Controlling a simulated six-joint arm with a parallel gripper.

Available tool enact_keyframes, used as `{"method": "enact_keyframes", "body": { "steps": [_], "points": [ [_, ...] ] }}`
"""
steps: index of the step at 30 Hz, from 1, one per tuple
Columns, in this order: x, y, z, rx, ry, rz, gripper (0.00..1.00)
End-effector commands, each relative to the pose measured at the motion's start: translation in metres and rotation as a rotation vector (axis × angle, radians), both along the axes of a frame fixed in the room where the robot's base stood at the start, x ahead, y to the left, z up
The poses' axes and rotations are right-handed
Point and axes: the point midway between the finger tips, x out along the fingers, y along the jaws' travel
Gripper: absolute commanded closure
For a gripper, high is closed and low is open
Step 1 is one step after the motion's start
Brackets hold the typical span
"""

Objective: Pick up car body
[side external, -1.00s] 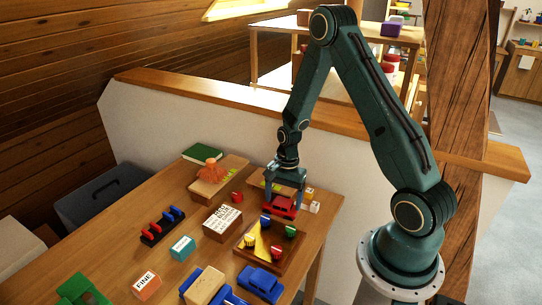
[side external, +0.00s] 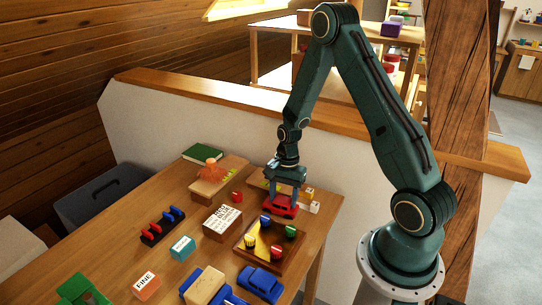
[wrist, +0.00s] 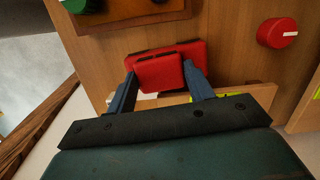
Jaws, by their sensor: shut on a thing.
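The red car body (side external: 283,206) is at the far right part of the table, just behind the wooden tray with coloured pegs. My gripper (side external: 285,196) is above it with its fingers down on both sides. In the wrist view the red car body (wrist: 160,70) lies between the two dark blue fingers (wrist: 158,78), which are shut on it. Whether it touches the table cannot be told. A blue car (side external: 261,283) stands at the front of the table.
The wooden tray (side external: 292,262) holds several coloured pegs in front of my gripper. A lettered box (side external: 222,222) and a red peg (side external: 237,196) stand to the left; the peg also shows in the wrist view (wrist: 277,33). A low wall (side external: 340,170) runs behind the table.

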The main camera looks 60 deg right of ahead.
Motion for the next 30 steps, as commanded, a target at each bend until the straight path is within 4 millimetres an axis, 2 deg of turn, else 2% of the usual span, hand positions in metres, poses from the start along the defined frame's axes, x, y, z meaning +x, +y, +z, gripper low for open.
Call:
{"method": "enact_keyframes", "body": {
  "steps": [5, 11, 30],
  "points": [
    [0.001, 0.0, 0.014, -0.001, -0.003, 0.0, 0.72],
    [0.001, 0.0, 0.041, -0.002, -0.004, -0.001, 0.72],
    [0.001, -0.001, 0.161, -0.001, -0.005, -0.001, 0.72]
  ]
}}
